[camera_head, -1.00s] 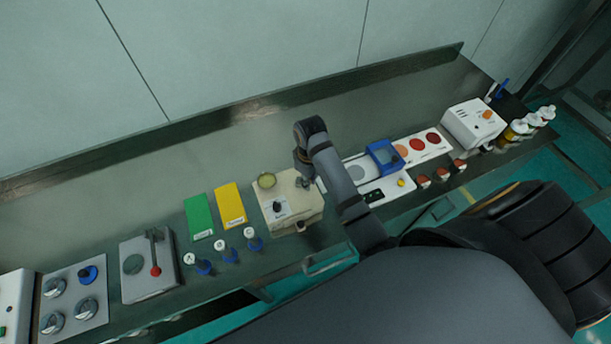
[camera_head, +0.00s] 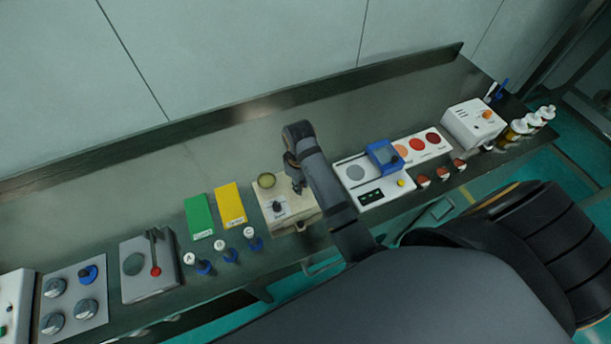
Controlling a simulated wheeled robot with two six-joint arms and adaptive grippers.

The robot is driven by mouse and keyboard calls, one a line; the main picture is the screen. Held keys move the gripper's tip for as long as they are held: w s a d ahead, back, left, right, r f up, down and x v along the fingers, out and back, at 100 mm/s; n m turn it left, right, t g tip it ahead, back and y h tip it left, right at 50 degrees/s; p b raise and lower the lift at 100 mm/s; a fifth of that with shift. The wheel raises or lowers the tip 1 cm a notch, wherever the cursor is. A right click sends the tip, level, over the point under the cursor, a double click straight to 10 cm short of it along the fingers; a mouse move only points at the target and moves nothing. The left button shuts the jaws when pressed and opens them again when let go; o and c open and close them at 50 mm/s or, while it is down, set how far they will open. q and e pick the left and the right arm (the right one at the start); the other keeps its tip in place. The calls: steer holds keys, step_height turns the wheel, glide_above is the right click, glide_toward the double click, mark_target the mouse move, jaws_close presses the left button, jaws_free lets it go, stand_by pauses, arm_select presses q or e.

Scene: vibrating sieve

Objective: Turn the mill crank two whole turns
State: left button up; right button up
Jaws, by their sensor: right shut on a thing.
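The mill (camera_head: 268,197) is a cream box in the middle of the bench, with a round olive-coloured opening on top and a black knob on a white label at its front. My right gripper (camera_head: 298,188) reaches down over the mill's right side from above. It is shut on the mill crank; the crank itself is mostly hidden by the gripper and wrist. My right arm covers the mill's right edge. My left gripper is not in view.
A green card (camera_head: 199,217) and a yellow card (camera_head: 231,206) lie left of the mill, with several blue-based vials (camera_head: 228,252) in front. A grey box with a red-tipped lever (camera_head: 149,288) stands farther left. A white panel with a blue frame (camera_head: 384,157) is right of my arm.

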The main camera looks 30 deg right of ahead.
steer(key=shift+w+a+r, duration=0.1)
steer(key=shift+w+a, duration=0.25)
steer(key=shift+a, duration=0.05)
steer(key=shift+w+a, duration=0.6)
steer(key=shift+w, duration=0.05)
steer(key=shift+w+a, duration=0.1)
steer(key=shift+w, duration=0.7)
